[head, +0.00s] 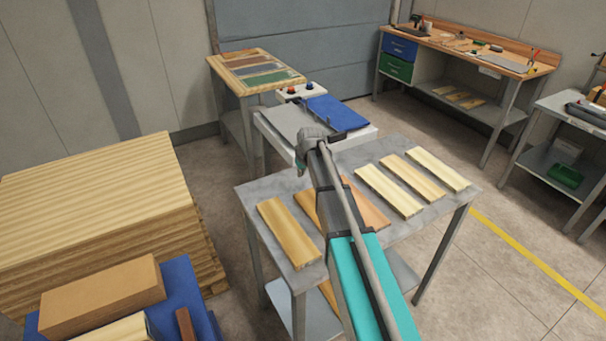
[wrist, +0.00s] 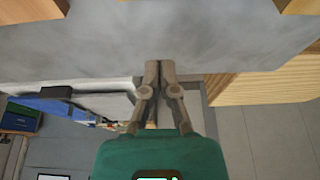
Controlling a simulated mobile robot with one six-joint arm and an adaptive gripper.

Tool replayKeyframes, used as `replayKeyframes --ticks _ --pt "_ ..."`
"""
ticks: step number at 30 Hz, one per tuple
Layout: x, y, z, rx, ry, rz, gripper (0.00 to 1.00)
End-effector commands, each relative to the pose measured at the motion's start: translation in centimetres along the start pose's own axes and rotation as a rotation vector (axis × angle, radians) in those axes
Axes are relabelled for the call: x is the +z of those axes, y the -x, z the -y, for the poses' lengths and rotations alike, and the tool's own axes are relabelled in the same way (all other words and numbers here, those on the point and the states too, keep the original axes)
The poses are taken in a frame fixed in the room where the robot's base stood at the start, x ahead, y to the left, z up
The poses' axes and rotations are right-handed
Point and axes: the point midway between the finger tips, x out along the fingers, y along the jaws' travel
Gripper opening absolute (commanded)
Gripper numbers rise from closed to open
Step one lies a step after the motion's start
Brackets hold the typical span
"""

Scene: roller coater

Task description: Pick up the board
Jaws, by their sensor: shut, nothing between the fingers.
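Several flat wooden boards lie on a grey metal table in the head view. One yellowish board (head: 288,232) is at the left. A reddish-brown board (head: 366,206) and another board (head: 307,207) are partly hidden by my arm. Pale boards (head: 388,190), (head: 412,180) and (head: 438,170) lie to the right. My gripper's fingers show in the wrist view (wrist: 159,66), shut together and empty over the grey tabletop (wrist: 130,45). Board ends (wrist: 28,10) and (wrist: 300,6) show at that view's top corners, apart from the fingers. In the head view my forearm hides the fingertips.
A roller machine with a blue cover (head: 337,112) stands behind the table. A large wood stack (head: 95,200) is at left, with a blue cart (head: 185,285) in front. A sample table (head: 240,90) and workbenches (head: 470,65) stand farther back. Floor is clear right of the table.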

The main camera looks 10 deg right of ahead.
Motion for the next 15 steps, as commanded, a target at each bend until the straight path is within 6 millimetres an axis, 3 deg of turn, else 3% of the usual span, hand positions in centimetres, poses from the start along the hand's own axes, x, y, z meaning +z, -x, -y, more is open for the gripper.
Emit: replayKeyframes --ticks 15 --pt "0.1 -4.7 0.0 0.0 0.0 0.0 0.0"
